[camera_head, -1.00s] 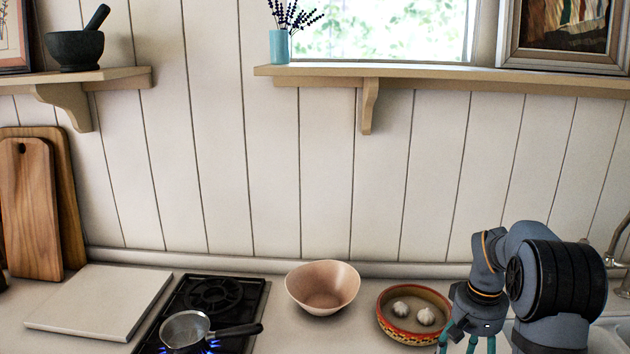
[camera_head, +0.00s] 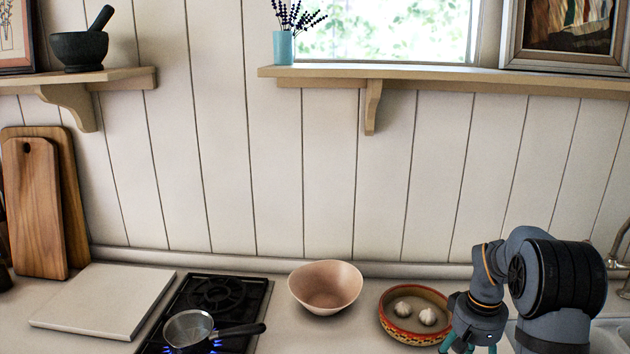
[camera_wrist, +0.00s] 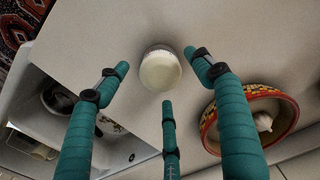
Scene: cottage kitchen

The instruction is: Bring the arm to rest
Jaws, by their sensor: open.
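My gripper (camera_head: 470,348) hangs low at the bottom right of the head view, just right of the patterned bowl, its fingertips cut off by the frame edge. In the wrist view my gripper (camera_wrist: 158,76) has its three teal fingers spread open. A small round cream-topped thing (camera_wrist: 160,71) stands on the counter (camera_wrist: 240,40) beyond and between the fingertips. I cannot tell how far below the tips it is. It is not seen in the head view. My arm is bent above the gripper at the right.
The patterned bowl (camera_head: 388,329) holds two white bulbs and also shows in the wrist view (camera_wrist: 210,134). A pink bowl (camera_head: 325,288) stands left of it. A pan (camera_head: 190,329) sits over a lit blue flame on the hob (camera_head: 258,292). A sink (camera_wrist: 112,150) lies left in the wrist view.

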